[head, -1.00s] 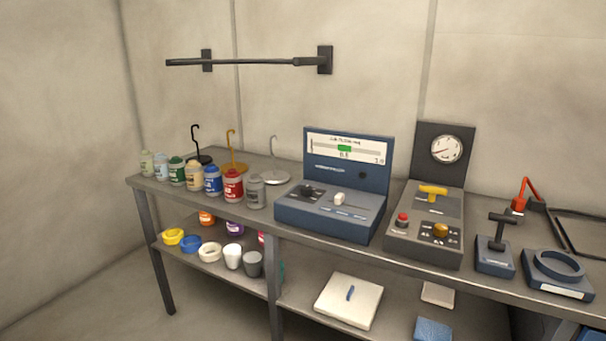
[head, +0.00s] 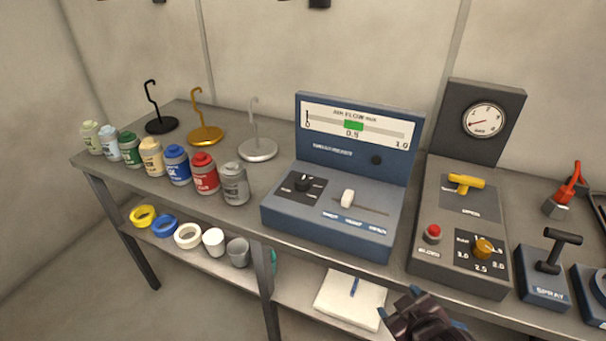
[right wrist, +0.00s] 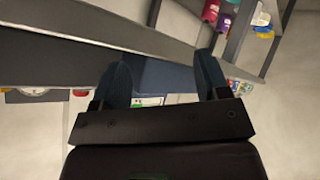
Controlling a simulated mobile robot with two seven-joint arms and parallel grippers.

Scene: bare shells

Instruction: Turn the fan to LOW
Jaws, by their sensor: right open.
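The blue console (head: 330,215) stands on the bench, with an air flow gauge on its upright back panel (head: 358,140). My left gripper is out of view.
A grey console (head: 460,220) with yellow valve, red button and dial stands to the right, beside a blue spray block (head: 545,275). Several paint jars (head: 205,175) and hook stands (head: 258,148) are to the left. The lower shelf holds tape rolls (head: 187,236) and a white pad (head: 345,305).

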